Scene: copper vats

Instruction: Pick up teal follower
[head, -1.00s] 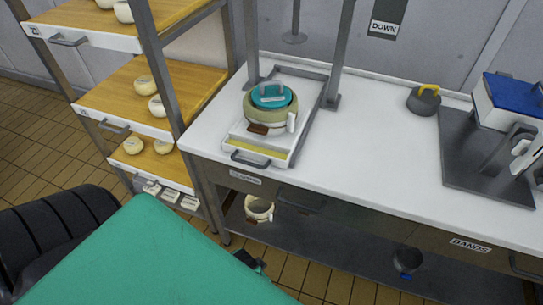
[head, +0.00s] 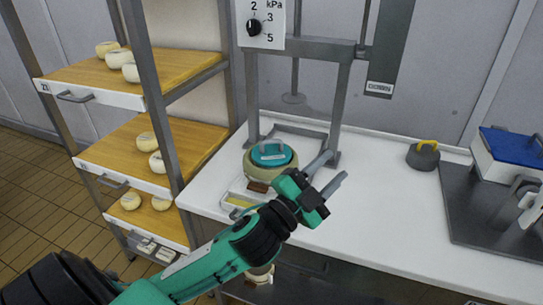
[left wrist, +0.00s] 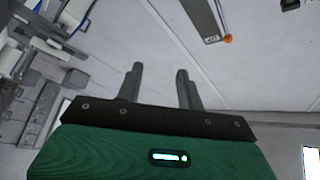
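The teal follower (head: 271,158), a round disc with a pale handle on top, sits in the top of a beige round mould (head: 259,169) on the press tray. My left gripper (head: 335,169) is in front and to the right of it in the head view, raised above the counter, with its two fingers apart and nothing between them. The left wrist view also shows the open fingers of my left gripper (left wrist: 160,70); I cannot make out the follower there. My left arm covers part of the tray. My right gripper is not in view.
The grey press frame (head: 341,105) stands behind the mould. A rack (head: 160,95) with pale cheeses is at the left. A dark weight with a yellow handle (head: 423,155) and a blue-lidded box (head: 508,150) stand at the right. The white counter (head: 385,200) between is clear.

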